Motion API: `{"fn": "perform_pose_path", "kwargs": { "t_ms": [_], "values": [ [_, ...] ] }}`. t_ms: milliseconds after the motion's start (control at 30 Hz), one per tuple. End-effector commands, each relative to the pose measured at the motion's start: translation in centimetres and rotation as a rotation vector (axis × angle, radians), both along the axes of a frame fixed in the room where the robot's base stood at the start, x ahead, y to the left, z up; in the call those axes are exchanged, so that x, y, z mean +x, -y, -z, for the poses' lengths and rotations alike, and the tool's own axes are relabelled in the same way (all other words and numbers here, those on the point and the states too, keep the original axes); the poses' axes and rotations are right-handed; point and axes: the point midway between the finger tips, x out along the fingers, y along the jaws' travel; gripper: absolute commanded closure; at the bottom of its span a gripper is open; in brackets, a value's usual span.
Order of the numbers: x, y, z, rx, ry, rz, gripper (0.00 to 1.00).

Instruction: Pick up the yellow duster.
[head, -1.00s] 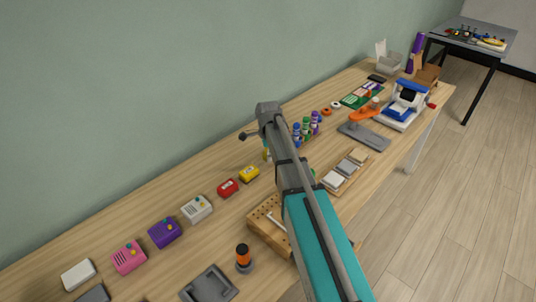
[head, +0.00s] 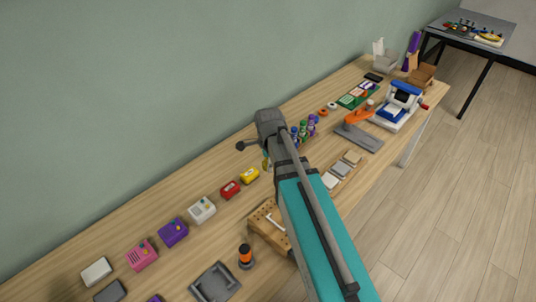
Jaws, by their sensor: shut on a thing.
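I cannot make out a yellow duster for certain. A small yellow and teal bit (head: 266,161) shows at the left edge of my arm, mostly hidden; I cannot tell what it is. My arm reaches out over the bench, and its far end hides what lies behind and below it. The fingers of my gripper do not show.
The wooden bench (head: 140,210) runs along the wall. A yellow box (head: 250,176), a red box (head: 230,190), a white box (head: 202,210) and other small boxes form a row. A pegged wooden block (head: 268,228) is beside my arm. A far table (head: 476,28) stands beyond.

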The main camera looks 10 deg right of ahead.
Motion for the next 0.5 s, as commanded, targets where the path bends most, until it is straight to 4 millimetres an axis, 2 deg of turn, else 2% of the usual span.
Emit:
{"fn": "perform_pose_path", "kwargs": {
  "t_ms": [33, 167, 500],
  "values": [
    [-0.66, -0.09, -0.39, 0.0, 0.0, 0.0, 0.82],
    [-1.25, -0.21, -0.6, 0.0, 0.0, 0.0, 0.82],
    [-1.42, -0.26, -0.62, 0.0, 0.0, 0.0, 0.82]
  ]
}}
